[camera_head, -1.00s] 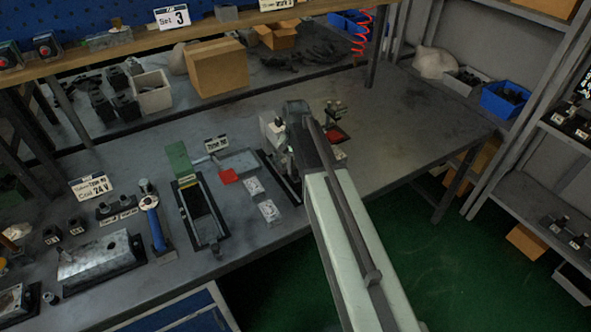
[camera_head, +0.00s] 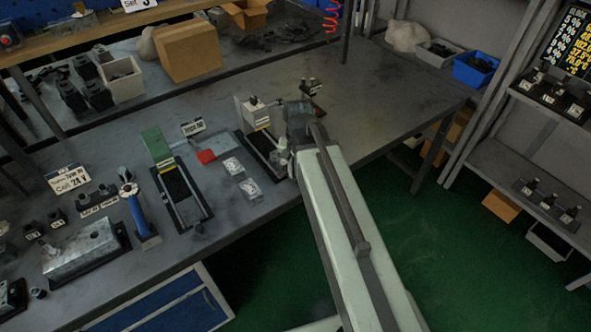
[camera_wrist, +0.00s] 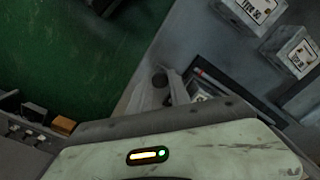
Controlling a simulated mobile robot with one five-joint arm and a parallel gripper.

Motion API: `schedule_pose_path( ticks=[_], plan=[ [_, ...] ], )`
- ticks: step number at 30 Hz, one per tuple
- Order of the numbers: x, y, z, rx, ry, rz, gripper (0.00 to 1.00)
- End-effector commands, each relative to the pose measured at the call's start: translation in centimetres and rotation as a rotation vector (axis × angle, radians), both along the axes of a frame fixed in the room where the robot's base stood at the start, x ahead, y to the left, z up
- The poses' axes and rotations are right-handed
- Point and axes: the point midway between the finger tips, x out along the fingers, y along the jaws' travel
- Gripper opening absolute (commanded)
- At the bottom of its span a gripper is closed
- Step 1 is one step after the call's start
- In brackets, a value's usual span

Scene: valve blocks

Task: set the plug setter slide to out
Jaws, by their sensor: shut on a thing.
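A fixture (camera_head: 258,118) with a pale block and a long dark base stands on the bench, left of my arm's end, in the head view. I take it for the plug setter; its label is too small to read. My gripper (camera_head: 284,160) is low at the near end of that base, partly hidden by my own wrist. In the wrist view my gripper (camera_wrist: 170,88) is shut beside a small dark round knob (camera_wrist: 159,79), near the bench edge. It appears shut on the slide's handle, but the grip itself is mostly hidden. I cannot read the slide's position.
Two small labelled blocks (camera_head: 240,178) and a red piece (camera_head: 206,156) lie left of the fixture. A small dark stand (camera_head: 313,98) is behind my wrist. The bench (camera_head: 375,110) is clear to the right. Shelves (camera_head: 530,170) stand at far right.

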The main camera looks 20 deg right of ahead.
Motion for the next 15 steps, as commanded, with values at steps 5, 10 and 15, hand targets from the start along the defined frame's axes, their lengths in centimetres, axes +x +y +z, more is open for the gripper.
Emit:
schedule_pose_path(
  ticks=[5,10,15],
  plan=[
    [-0.48,-0.17,-0.08,-0.004,0.013,-0.002,0.45],
    [-0.37,-0.14,-0.06,-0.003,0.01,-0.002,0.45],
    [-0.32,-0.11,0.39,-0.002,0.009,-0.002,0.45]
  ],
)
